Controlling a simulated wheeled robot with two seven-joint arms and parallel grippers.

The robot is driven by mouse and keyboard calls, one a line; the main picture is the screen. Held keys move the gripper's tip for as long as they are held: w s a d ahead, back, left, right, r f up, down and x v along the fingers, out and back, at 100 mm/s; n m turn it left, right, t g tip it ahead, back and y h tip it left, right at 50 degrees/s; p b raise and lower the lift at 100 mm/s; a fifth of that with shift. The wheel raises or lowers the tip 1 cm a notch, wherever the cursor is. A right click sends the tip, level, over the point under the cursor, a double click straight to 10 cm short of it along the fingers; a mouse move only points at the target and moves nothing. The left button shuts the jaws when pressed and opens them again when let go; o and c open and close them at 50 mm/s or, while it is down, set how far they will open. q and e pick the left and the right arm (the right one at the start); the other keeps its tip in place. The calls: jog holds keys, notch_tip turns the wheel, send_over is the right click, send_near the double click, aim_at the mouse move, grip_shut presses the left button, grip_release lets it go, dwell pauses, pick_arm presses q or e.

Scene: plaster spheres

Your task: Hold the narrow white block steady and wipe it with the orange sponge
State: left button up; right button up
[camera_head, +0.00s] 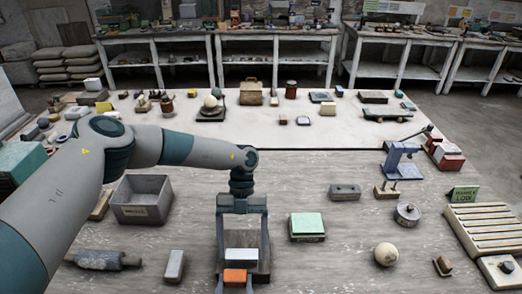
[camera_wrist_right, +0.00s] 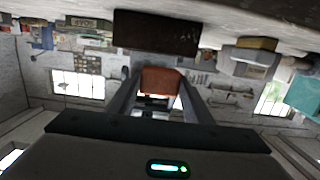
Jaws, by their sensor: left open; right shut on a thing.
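A white block (camera_head: 241,254) shows between the fingers of my left gripper (camera_head: 242,252), over a dark board (camera_head: 263,266). The left gripper points down and is open, its fingers on either side of the block; contact cannot be told. The orange sponge (camera_head: 235,276) is in front of the block, held by my right gripper (camera_head: 235,283) at the bottom edge. In the right wrist view, the right gripper (camera_wrist_right: 160,82) is shut on the sponge (camera_wrist_right: 160,78). Whether sponge and block touch is unclear. Another narrow pale block (camera_head: 174,265) lies apart to the left.
A grey bin (camera_head: 143,213) and a rolling pin (camera_head: 101,259) are to the left. A green-topped block (camera_head: 307,226), a plaster sphere (camera_head: 386,254) and a slatted rack (camera_head: 484,229) are to the right. Bare tabletop lies between the green-topped block and the sphere.

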pick_arm(q)
jog(key=shift+x, duration=1.15)
jog(key=shift+c, duration=0.6)
jog(key=c, duration=0.7)
